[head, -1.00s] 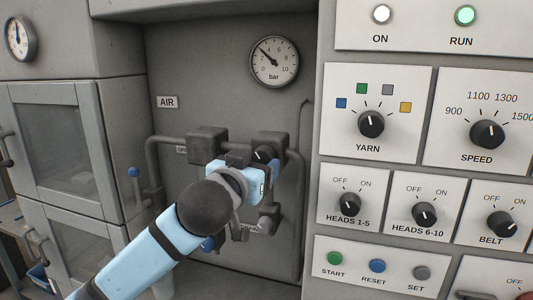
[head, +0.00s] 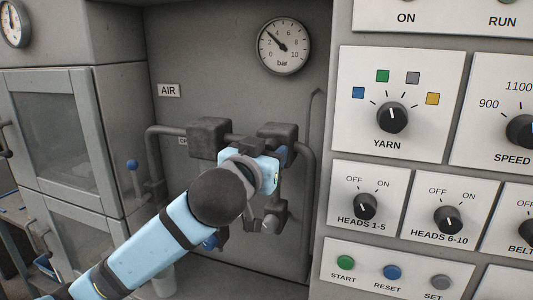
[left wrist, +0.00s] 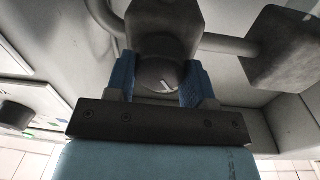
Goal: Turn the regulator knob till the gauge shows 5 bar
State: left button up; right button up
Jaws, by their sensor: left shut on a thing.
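The round white gauge (head: 284,46) is on the grey back panel in the head view. Its needle points up-left between 2 and 4, at roughly 3 bar. The regulator knob (left wrist: 160,77) is dark and round with a pale mark, and shows in the left wrist view. My left gripper (head: 280,158) is shut on the knob, with one blue finger on each side of it (left wrist: 158,80). In the head view the gripper and wrist hide the knob, below the dark regulator block (head: 277,131). My right gripper is not in view.
Dark pipes (head: 310,190) and another block (head: 208,135) surround the regulator closely. A control panel with the YARN knob (head: 392,117) and START button (head: 345,262) stands at the right. A cabinet with a glazed door (head: 55,130) is at the left.

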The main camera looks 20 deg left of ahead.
pick_arm(q)
jog(key=m+p, duration=0.6)
jog(key=p, duration=0.1)
jog(key=m+p, duration=0.6)
jog(key=p, duration=0.1)
jog(key=shift+d+m+g+y, duration=0.2)
jog(key=shift+m+g+y, duration=0.1)
jog(key=shift+m, duration=0.1)
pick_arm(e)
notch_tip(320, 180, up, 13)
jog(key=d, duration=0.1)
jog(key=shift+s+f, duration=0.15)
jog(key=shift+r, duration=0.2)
pick_arm(q)
jog(key=o, duration=0.9)
jog(key=shift+w, duration=0.1)
jog(key=shift+f, duration=0.1)
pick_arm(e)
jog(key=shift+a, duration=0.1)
